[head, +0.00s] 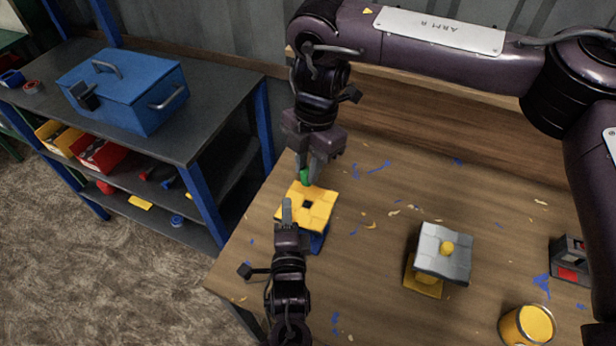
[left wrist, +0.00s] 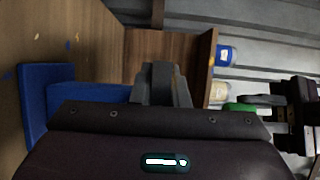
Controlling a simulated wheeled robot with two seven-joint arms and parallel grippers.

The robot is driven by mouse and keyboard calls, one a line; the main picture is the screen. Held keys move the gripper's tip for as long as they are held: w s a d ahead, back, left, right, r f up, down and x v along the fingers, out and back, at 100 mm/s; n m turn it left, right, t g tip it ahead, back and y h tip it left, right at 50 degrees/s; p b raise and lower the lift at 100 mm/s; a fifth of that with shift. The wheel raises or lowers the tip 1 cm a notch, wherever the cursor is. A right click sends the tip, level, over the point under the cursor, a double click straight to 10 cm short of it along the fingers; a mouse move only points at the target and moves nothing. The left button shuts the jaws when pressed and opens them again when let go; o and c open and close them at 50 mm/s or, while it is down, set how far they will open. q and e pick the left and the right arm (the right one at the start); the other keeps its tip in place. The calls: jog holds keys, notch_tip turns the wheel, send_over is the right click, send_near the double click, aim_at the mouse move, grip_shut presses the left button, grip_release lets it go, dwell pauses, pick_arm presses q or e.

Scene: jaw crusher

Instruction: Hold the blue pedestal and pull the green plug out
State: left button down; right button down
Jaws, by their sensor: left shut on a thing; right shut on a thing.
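The blue pedestal (head: 318,242) stands on the table under a yellow block top (head: 318,213) with a dark square hole (head: 307,204). Its blue body (left wrist: 100,92) also shows in the left wrist view. My left gripper (head: 287,208) is at the pedestal's near left side, shut on it; its fingertips (left wrist: 162,80) hide the contact. My right gripper (head: 312,168) points down from above, shut on the green plug (head: 306,177). The plug (left wrist: 240,107) appears clear of the pedestal in the left wrist view, and the hole looks empty.
A grey-topped yellow pedestal (head: 443,254) with a yellow knob stands to the right. A yellow can (head: 527,325) and a dark red-and-grey object (head: 570,262) are at the far right. Blue and yellow chips litter the table. A shelf with a blue toolbox (head: 125,88) stands left.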

jog(key=shift+r, duration=0.25)
pick_arm(q)
jog(key=c, duration=1.3)
grip_release()
jog(key=s, duration=1.2)
jog(key=shift+d, duration=0.3)
